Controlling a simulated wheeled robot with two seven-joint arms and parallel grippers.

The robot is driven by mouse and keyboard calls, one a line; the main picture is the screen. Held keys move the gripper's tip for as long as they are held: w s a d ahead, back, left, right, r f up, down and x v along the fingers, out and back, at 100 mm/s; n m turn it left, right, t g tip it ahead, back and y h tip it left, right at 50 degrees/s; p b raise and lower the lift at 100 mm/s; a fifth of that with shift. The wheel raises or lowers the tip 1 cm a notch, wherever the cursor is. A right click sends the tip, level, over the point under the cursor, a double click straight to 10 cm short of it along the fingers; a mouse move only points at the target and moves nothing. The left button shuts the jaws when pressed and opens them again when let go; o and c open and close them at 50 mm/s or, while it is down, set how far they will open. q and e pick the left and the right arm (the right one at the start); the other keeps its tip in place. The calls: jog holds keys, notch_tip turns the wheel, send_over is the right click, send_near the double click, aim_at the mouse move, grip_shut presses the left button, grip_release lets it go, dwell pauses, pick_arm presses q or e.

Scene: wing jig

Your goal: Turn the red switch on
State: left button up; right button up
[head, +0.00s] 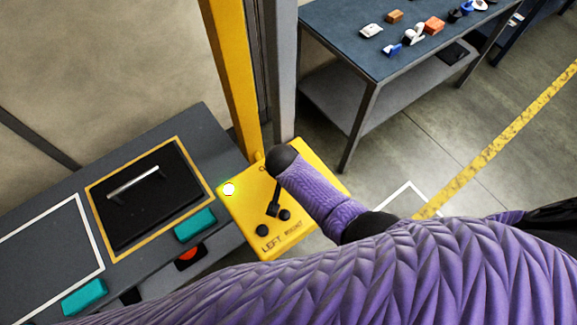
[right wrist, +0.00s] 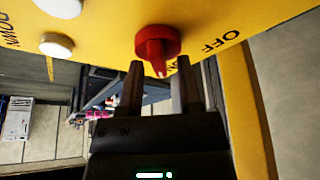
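The red switch (right wrist: 157,45) is a round knob with a ridged handle on a yellow panel in the right wrist view. OFF and part of a second label show to its right; I cannot tell which setting it is at. My right gripper (right wrist: 157,75) is open, its two dark fingers apart, with the tips close below the knob and on either side of its handle. I cannot tell whether they touch it. In the head view the yellow control box (head: 244,232) stands at centre, and my purple arm with its black end covers its upper part; the switch is hidden there. My left gripper is not in view.
The box carries a lit greenish lamp (head: 229,188), a black lever and black knobs. A grey bench (head: 225,150) with a black handled plate (head: 150,205) and teal blocks adjoins it left. A yellow post (head: 232,80) rises behind. A table (head: 330,35) with small items stands back right.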

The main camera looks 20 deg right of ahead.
jog(key=p+v, duration=0.4)
jog(key=v, duration=0.6)
